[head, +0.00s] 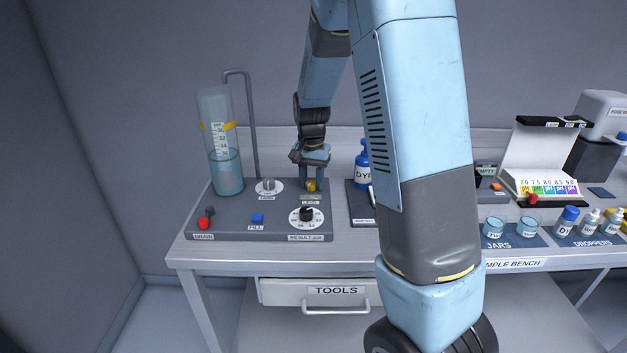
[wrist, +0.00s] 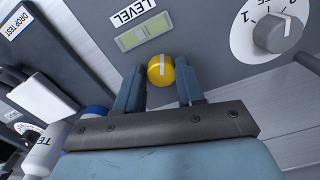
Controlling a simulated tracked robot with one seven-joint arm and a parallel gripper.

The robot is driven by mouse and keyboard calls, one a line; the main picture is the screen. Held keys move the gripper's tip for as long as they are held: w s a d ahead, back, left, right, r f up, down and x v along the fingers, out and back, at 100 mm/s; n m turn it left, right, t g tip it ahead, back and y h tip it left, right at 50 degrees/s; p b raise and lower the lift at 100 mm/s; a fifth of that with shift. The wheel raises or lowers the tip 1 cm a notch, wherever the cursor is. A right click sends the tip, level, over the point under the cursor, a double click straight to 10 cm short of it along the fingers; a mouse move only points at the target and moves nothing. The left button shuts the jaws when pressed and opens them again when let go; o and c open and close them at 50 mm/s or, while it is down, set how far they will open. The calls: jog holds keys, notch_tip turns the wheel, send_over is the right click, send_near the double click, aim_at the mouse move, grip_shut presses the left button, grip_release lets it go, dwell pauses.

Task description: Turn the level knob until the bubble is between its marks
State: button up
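The yellow level knob (head: 311,186) is on the grey panel, below my gripper (head: 312,178). In the wrist view the round yellow knob (wrist: 160,70) has a white line across its face. My gripper (wrist: 161,82) has one finger on each side of the knob, with a thin gap seeming to show at each fingertip, so it looks open around the knob. The green level vial (wrist: 143,31) lies beside the knob near the LEVEL label. Its bubble and marks are too small to make out. In the head view the vial (head: 311,197) is tiny.
A tall water cylinder (head: 228,175) stands left. A blue bottle (head: 361,172) is close on the right.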

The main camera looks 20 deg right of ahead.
aim_at(311, 182)
jog(key=o, duration=0.3)
jog(key=shift+o, duration=0.2)
jog(key=shift+r, duration=0.15)
notch_tip(311, 182, up, 13)
jog(key=shift+r, duration=0.2)
dwell(0.4)
